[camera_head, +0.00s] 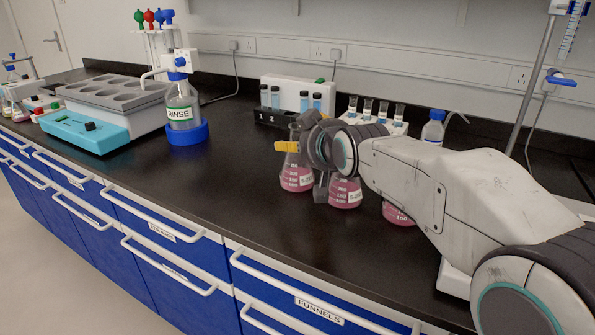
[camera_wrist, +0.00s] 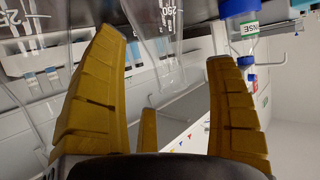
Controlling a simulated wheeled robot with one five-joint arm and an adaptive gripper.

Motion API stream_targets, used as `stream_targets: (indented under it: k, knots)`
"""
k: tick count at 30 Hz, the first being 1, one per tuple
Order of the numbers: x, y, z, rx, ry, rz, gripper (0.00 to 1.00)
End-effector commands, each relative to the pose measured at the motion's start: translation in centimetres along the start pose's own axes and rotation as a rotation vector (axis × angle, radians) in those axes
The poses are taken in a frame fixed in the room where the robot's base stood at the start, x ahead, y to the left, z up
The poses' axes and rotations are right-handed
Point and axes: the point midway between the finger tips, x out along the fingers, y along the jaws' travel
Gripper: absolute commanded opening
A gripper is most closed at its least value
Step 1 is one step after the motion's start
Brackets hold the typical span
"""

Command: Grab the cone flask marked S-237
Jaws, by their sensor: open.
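Three conical flasks with pink liquid stand on the black bench: a left one (camera_head: 296,178), a middle one (camera_head: 345,193) and a right one (camera_head: 394,214), partly covered by my arm. They carry white labels, but the writing is too small to read, so I cannot tell which is S-237. My gripper (camera_head: 289,140) is open around the height of the left flask's neck, overlapping it in the head view. In the wrist view, the yellow fingers stand apart, with clear flask glass (camera_wrist: 155,35) marked 250 beyond their tips. I cannot tell whether they touch it.
Behind stand a black vial rack (camera_head: 275,117) and a white rack with vials (camera_head: 378,118). A RINSE bottle (camera_head: 180,105) in a blue base stands left, beside a grey block heater (camera_head: 115,95). A stand (camera_head: 530,85) rises at right. Bench left of the flasks is clear.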

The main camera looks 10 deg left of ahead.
Motion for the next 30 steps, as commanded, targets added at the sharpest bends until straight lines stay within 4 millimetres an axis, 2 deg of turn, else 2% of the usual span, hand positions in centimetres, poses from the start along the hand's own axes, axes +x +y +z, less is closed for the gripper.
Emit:
stream_targets:
  k: [3, 10, 23, 30]
  knots:
    - [1.4, 0.0, 0.2, 0.0, 0.001, 0.0, 0.79]
    - [3.0, 0.0, 0.1, 0.0, -0.001, -0.001, 0.79]
    - [3.4, 0.0, -0.1, 0.0, -0.001, 0.0, 0.79]
    - [3.4, 0.0, -0.1, 0.0, -0.001, 0.0, 0.58]
